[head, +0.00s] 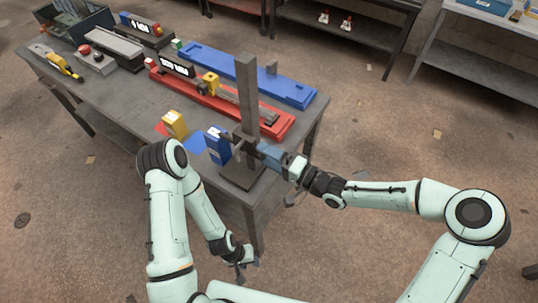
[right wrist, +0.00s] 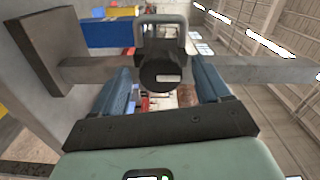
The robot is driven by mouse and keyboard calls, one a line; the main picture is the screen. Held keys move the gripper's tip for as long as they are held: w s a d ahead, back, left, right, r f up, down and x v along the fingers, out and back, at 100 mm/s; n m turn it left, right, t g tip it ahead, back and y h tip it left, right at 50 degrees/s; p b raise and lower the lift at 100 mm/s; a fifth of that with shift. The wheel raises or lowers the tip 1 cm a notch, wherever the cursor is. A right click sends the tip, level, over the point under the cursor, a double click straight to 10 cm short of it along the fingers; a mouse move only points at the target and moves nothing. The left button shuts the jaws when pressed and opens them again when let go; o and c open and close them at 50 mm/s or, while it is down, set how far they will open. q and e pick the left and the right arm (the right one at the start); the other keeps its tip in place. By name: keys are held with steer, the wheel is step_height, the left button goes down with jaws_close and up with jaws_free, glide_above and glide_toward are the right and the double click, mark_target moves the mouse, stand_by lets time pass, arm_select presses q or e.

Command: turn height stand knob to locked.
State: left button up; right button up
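The height stand (head: 247,90) is a grey upright post on a flat base near the bench's front right corner. In the right wrist view its post (right wrist: 240,70) runs across the picture. The dark round knob (right wrist: 162,72), with a pale mark, lies between the two blue fingers of my right gripper (right wrist: 163,88). Small gaps show on both sides, so the fingers look open around or just before it. In the head view my right gripper (head: 264,153) reaches the post from the right and hides the knob. My left gripper (head: 241,258) hangs low, in front of the bench.
A blue block (head: 217,146) stands just left of the stand, and a yellow block (head: 174,124) further left. A red tray (head: 270,128) and a blue tray (head: 290,92) lie behind the post. The bench (head: 110,89) holds several devices at its far left.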

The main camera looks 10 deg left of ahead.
steer(key=v, duration=1.3)
steer(key=shift+d, duration=0.2)
steer(key=s+d+f+m+h, duration=0.15)
steer(key=f+h, duration=0.25)
steer(key=f, duration=0.7)
steer(key=d+f+m+h, duration=0.2)
steer(key=d+f+h, duration=0.15)
steer(key=f, duration=0.75)
steer(key=s+d+f+n+g+h, duration=0.1)
steer(key=s+d+f+g+h, duration=0.1)
steer(key=s+f, duration=0.4)
steer(key=s+d+f+g+h, duration=0.2)
steer(key=s+f, duration=0.4)
steer(key=s, duration=0.4)
steer(key=shift+d+n+g+h, duration=0.4)
steer(key=shift+g+h, duration=0.45)
steer(key=shift+g, duration=0.25)
